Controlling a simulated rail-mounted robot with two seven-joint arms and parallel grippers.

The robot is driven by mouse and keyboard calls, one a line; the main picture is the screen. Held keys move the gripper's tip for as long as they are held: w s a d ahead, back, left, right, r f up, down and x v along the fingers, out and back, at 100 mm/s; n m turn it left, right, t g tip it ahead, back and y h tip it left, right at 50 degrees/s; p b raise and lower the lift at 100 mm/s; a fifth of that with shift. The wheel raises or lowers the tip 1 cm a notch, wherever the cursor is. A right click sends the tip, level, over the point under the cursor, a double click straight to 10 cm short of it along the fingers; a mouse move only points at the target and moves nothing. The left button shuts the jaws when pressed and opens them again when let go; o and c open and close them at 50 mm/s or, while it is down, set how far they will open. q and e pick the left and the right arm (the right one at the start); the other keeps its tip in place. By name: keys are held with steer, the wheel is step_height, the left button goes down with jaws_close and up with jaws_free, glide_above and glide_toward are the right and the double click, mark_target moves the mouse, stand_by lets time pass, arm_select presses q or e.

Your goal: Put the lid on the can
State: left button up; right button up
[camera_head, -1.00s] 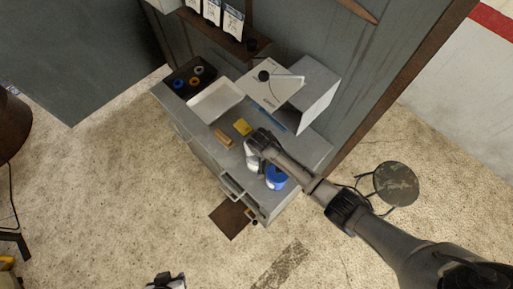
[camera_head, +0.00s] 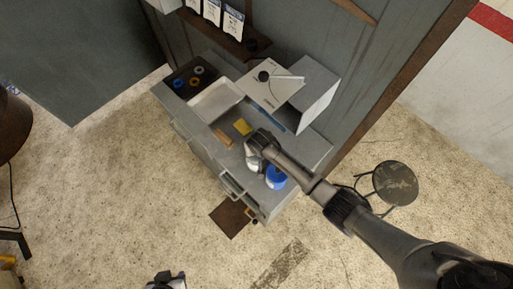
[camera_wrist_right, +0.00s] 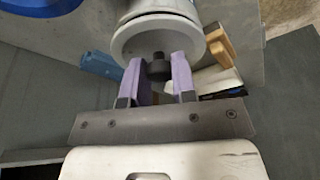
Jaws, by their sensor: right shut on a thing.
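My right gripper (camera_wrist_right: 157,75) has its purple fingers shut on the black knob (camera_wrist_right: 158,68) of a round pale-grey lid (camera_wrist_right: 128,46). A pale cylindrical body, seemingly the can (camera_wrist_right: 160,5), shows beyond the lid in the right wrist view. The lid lies over it; I cannot tell whether it is fully seated. In the head view the right arm reaches in from the right, over the grey-white can (camera_head: 254,164) on the bench, and hides the lid. My left gripper (camera_head: 166,280) is at the bottom edge, away from the bench; its jaws cannot be made out.
A blue round object (camera_head: 276,177) stands close beside the can on the grey bench (camera_head: 311,152). A yellow block (camera_head: 242,127), a brown block (camera_head: 223,138), a white tray (camera_head: 204,106) and a white box (camera_head: 317,92) are farther back. A round stool (camera_head: 396,183) stands right of the bench.

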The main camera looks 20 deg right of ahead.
stand_by(0.3)
steer(key=o, duration=1)
steer(key=shift+o, duration=0.4)
steer(key=o, duration=0.4)
steer(key=shift+r, duration=0.1)
